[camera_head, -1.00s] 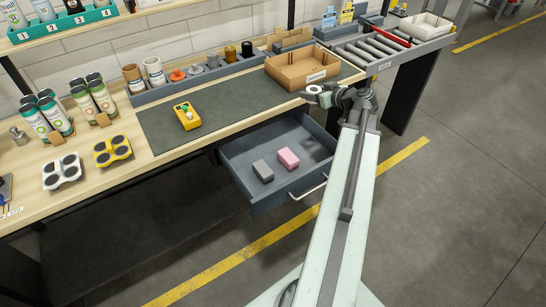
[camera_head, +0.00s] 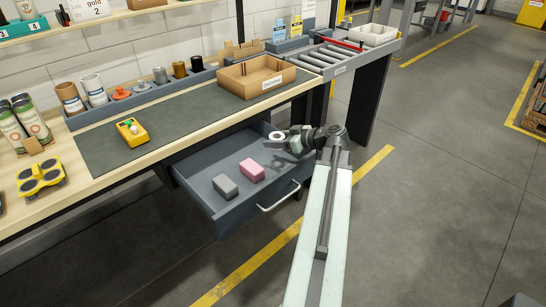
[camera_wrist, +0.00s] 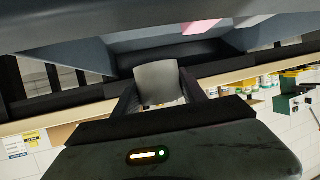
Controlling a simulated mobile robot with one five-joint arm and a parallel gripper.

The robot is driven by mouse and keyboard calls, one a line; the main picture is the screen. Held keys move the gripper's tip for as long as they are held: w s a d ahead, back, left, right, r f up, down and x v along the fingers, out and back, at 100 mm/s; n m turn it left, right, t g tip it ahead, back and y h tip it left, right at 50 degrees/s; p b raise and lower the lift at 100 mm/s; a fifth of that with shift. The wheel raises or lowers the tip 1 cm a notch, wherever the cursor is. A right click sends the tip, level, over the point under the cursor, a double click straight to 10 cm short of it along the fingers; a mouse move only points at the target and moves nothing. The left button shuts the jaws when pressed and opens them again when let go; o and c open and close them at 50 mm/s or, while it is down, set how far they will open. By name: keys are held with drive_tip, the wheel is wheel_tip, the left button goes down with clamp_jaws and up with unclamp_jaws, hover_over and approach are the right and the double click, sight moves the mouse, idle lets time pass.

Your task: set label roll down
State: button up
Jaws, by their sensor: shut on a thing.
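My gripper (camera_head: 285,138) is shut on a small white label roll (camera_head: 276,136) in the head view. It holds the roll over the right rear part of an open grey drawer (camera_head: 207,202) under the workbench. In the wrist view the roll (camera_wrist: 157,82) shows as a pale grey cylinder between the two dark fingers (camera_wrist: 158,92). The drawer holds a grey block (camera_head: 225,186) and a pink block (camera_head: 251,170), both to the left of the roll. The exact height of the roll above the drawer floor cannot be told.
The bench has a dark mat (camera_head: 180,125) with a yellow device (camera_head: 131,132) on it. A cardboard box (camera_head: 257,76) stands near the bench's right end. The drawer's handle (camera_head: 279,197) sticks out at the front. Bare drawer floor shows around the blocks.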

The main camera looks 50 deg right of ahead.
drive_tip(key=shift+f+b, duration=2.3)
drive_tip(key=shift+b, duration=0.05)
drive_tip(key=o, duration=1.4)
drive_tip(key=shift+r, duration=0.25)
drive_tip(key=shift+r+p, duration=0.55)
drive_tip(key=shift+p, duration=0.3)
drive_tip(key=shift+p+v, duration=2.05)
drive_tip(key=shift+v, duration=3.9)
drive_tip(key=shift+f, duration=0.1)
